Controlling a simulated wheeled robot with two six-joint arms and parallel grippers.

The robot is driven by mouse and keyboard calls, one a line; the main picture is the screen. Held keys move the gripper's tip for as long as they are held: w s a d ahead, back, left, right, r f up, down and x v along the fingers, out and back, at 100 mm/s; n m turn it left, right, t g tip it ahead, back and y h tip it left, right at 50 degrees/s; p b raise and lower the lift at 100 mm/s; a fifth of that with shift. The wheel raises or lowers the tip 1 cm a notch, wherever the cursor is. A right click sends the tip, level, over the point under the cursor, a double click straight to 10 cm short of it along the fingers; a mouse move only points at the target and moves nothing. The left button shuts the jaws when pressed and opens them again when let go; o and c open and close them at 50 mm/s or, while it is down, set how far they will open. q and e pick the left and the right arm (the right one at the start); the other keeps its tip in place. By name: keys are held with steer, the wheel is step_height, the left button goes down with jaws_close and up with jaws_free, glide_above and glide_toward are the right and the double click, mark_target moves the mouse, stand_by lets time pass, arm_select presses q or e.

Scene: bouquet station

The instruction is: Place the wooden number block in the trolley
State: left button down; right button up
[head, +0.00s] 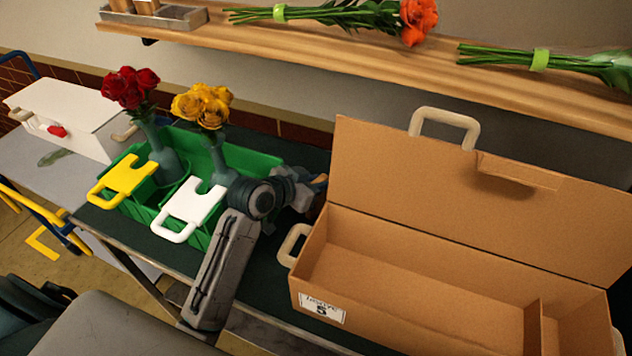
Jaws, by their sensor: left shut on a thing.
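My left gripper (312,186) is above the dark green bench top, between the green crate and the open cardboard box. It is shut on a small orange-brown piece (320,180), which looks like the wooden number block. The block is mostly hidden by the gripper, and no number on it can be read. What looks like the trolley (72,182) stands at the far left, with a grey top, blue rails and a yellow handle. My right gripper is not in view.
The green crate (262,160) holds vases with red roses (130,87) and yellow roses (203,105). The open cardboard box (420,270) fills the right. A white case (75,112) sits on the grey top. A wooden shelf (330,48) with flower bunches runs along the back.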

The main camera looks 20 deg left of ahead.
arm_select(q)
steer(key=c, duration=1.3)
jaws_free()
steer(key=shift+f, duration=0.1)
steer(key=shift+c, duration=0.2)
